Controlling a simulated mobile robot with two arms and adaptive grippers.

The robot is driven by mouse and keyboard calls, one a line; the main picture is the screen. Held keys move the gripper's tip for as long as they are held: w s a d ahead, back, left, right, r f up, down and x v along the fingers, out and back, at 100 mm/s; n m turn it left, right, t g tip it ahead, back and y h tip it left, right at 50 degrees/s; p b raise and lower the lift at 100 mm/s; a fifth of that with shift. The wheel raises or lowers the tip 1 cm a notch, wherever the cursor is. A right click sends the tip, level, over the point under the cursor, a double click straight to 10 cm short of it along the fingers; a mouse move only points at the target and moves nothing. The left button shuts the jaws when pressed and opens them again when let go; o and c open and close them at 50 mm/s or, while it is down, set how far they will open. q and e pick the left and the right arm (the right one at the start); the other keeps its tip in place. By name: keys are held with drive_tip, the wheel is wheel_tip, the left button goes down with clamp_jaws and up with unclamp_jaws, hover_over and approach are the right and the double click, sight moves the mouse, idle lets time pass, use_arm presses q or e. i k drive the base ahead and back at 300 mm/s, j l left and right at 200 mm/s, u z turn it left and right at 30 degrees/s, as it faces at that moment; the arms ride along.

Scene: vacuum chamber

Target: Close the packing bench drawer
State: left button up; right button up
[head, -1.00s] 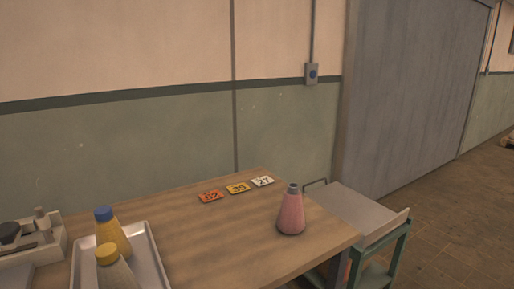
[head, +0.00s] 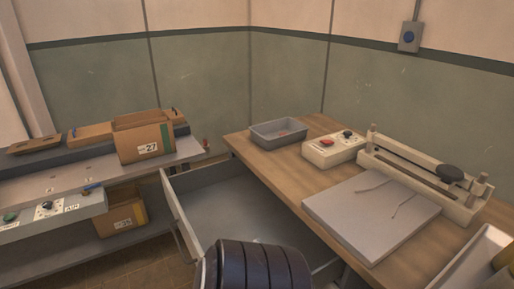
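The packing bench (head: 286,178) has a wooden top and stands in the middle and right of the head view. Its grey drawer (head: 222,205) is pulled far out from under the bench's left edge. The front panel (head: 176,212) of the drawer stands apart from the bench, near the conveyor-like table at the left. The visible part of the drawer's inside looks empty. A dark ribbed rounded shape at the bottom middle hides its near part. Neither of my grippers shows in the view.
A grey table (head: 70,183) at the left carries an open cardboard box (head: 143,142) marked 27. Another box (head: 121,212) sits below it. A grey tray (head: 291,132), a control box (head: 333,149) and a sealer (head: 424,172) stand on the bench. Floor shows between the tables.

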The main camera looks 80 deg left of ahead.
sight(226, 200)
drive_tip(key=u, duration=3.3)
